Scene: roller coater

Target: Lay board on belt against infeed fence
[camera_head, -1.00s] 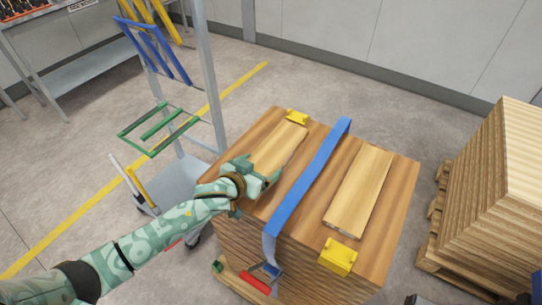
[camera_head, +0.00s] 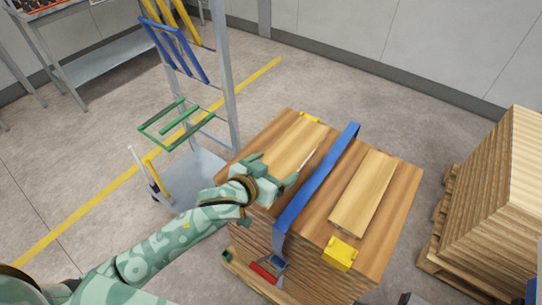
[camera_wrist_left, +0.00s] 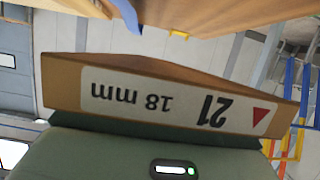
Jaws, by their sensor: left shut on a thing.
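My left gripper (camera_head: 270,172) is shut on the near end of a light wooden board (camera_head: 300,142). The board is over the left part of the strapped wood stack and looks slightly raised from it. In the left wrist view, the board's end (camera_wrist_left: 62,88) fills the middle, with an upside-down white label reading "21" and "18 mm" and a red triangle. A gap shows there between this board and the wood above it in the picture. A second board (camera_head: 364,192) lies on the stack, right of the blue strap. The belt, infeed fence and my right gripper are not in view.
The stack (camera_head: 395,215) has a blue strap (camera_head: 320,175) across it and yellow corner pieces, one (camera_head: 340,253) at the front. A rack trolley (camera_head: 190,180) stands close on the left. Another wood stack (camera_head: 495,205) is at right. Floor behind is clear.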

